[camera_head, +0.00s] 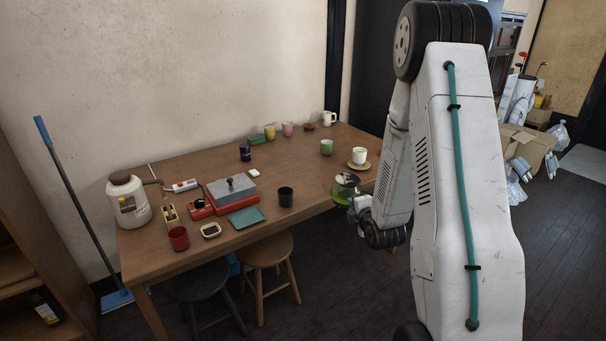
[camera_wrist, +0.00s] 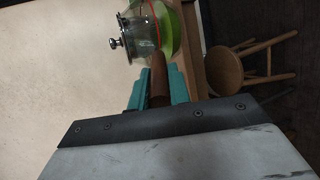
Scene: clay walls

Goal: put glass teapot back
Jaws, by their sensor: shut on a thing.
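In the head view my gripper (camera_head: 360,211) is just beside the teapot, partly hidden by my arm. I cannot tell whether the teapot's base touches the table.
The wooden table (camera_head: 310,165) also holds a white cup (camera_head: 359,154) on a saucer, a green cup (camera_head: 326,147), a black cup (camera_head: 285,196) and a red-based grey box (camera_head: 232,192). A wooden stool (camera_head: 266,251) stands at the front. Bare tabletop lies around the middle.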

